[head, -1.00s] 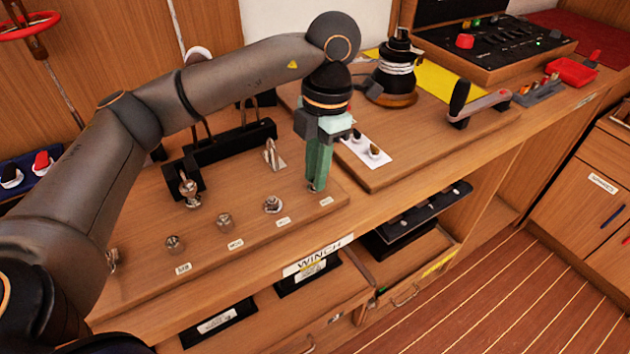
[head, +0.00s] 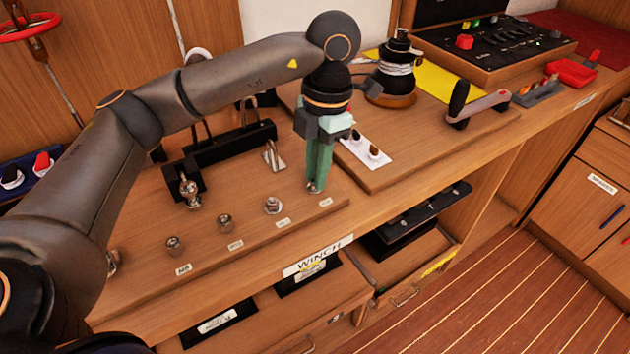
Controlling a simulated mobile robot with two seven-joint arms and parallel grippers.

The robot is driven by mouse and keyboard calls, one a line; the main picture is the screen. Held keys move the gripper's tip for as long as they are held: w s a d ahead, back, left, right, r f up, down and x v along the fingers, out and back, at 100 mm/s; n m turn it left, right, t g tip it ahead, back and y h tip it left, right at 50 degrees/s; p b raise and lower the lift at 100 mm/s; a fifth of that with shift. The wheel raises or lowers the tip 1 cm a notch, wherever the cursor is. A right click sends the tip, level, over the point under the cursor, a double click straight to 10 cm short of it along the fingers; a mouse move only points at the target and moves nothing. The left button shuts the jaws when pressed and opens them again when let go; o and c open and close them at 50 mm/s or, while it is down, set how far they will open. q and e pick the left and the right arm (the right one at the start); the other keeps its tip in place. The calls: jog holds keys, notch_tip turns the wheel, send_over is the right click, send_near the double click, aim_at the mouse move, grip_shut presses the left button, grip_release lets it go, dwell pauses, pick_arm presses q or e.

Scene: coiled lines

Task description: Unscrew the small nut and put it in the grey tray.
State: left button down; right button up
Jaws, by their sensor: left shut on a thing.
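My left gripper (head: 316,186) points straight down at the right end of a row of bolts on the wooden board. Its pale green fingers are shut on a small metal nut (head: 314,188) at the fourth post, which is mostly hidden between the fingertips. Larger nuts on posts stand to the left: one (head: 272,205), another (head: 225,222) and another (head: 174,245). A grey tray (head: 538,93) lies at the far right of the bench and seems to hold small coloured-handled items. My right gripper is not in view.
A winch (head: 392,75) and a handle (head: 480,106) stand on the raised board at right. A black rail with shackles (head: 230,148) is behind the bolts. A red tray (head: 571,71) lies beyond the grey one. The bench's front edge is close to the gripper.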

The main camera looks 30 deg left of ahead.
pick_arm(q)
jog(key=shift+r, duration=0.25)
jog(key=shift+r+p, duration=0.35)
jog(key=shift+p, duration=0.05)
jog(key=shift+r+p, duration=0.8)
jog(key=shift+r, duration=0.3)
jog(key=shift+r+p, duration=0.55)
jog(key=shift+r, duration=0.2)
